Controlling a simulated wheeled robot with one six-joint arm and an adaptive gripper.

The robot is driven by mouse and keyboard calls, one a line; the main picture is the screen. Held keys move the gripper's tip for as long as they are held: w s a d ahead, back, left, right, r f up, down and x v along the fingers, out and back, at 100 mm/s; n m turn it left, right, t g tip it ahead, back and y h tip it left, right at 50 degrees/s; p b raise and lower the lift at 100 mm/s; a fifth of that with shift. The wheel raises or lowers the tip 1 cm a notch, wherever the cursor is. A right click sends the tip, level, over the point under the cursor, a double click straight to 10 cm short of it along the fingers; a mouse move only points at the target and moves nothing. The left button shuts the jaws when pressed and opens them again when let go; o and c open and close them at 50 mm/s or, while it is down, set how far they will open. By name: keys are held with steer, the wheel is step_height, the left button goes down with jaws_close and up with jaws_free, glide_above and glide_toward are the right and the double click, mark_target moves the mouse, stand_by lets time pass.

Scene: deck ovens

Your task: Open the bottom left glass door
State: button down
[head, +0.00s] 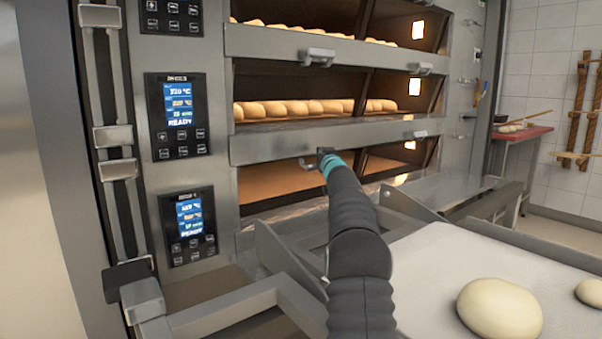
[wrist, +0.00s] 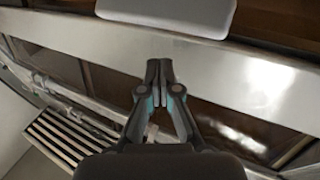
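The bottom left glass door (head: 275,182) is on the lowest deck, below a steel rail (head: 262,148). A metal handle (head: 308,162) sits at the rail, partly hidden by my arm. My gripper (head: 325,152) is at the rail, right beside this handle. In the wrist view, my gripper (wrist: 159,68) has its two fingers together in front of the steel rail, with nothing visible between them. A pale grey handle block (wrist: 170,10) lies just beyond the fingertips, apart from them in the picture.
Loaves (head: 300,107) fill the middle deck. Control panels (head: 178,115) are on the left. A pale board with dough balls (head: 498,308) stands at front right, close to my arm. Metal side brackets (head: 285,255) lie below the oven front. A red-topped table (head: 522,133) stands back right.

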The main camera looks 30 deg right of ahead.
steer(key=b+v, duration=0.2)
steer(key=v, duration=0.1)
steer(key=b+v, duration=0.1)
steer(key=v, duration=0.1)
steer(key=shift+s+r, duration=0.2)
steer(key=shift+r, duration=0.15)
stand_by(1.0)
